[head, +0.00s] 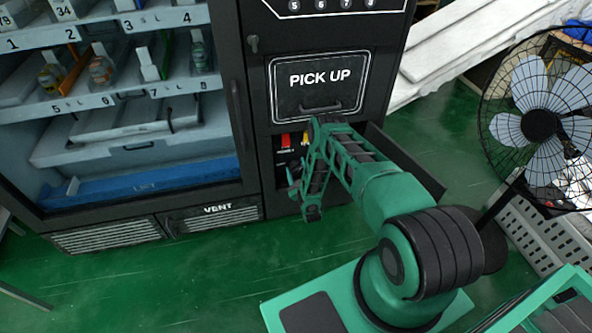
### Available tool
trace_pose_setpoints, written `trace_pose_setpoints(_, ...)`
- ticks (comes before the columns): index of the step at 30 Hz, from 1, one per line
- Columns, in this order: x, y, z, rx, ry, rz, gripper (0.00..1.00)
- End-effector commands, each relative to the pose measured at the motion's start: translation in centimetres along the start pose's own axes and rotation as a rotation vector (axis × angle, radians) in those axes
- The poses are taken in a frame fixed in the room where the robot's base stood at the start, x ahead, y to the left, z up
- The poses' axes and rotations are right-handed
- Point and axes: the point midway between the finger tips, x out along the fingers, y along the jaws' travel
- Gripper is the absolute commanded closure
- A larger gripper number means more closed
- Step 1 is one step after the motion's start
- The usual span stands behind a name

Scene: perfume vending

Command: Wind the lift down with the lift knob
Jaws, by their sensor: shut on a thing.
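The blue lift (150,190), a long bar marked with letters, lies at the bottom of the vending machine's glass-fronted cabinet, below a pale drawer-like tray. My gripper (295,181) is at the opened compartment low on the machine's right side, under the PICK UP door. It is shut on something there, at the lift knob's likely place. The knob itself is hidden behind my gripper and arm, so its turn cannot be seen.
An open black door (405,160) stands right of my arm. Bottles stand on the shelves (110,97). A fan (538,125) stands at right. Green floor (150,285) is clear in front.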

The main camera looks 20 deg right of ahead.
Motion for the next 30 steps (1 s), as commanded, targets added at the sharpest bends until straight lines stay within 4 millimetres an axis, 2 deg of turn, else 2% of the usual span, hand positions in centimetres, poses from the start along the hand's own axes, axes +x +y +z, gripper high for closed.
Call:
trace_pose_setpoints(15,-0.14,-0.66,-0.02,-0.418,0.0,-0.004,0.67)
trace_pose_setpoints(30,-0.16,-0.92,-0.07,-0.565,0.001,-0.006,0.67)
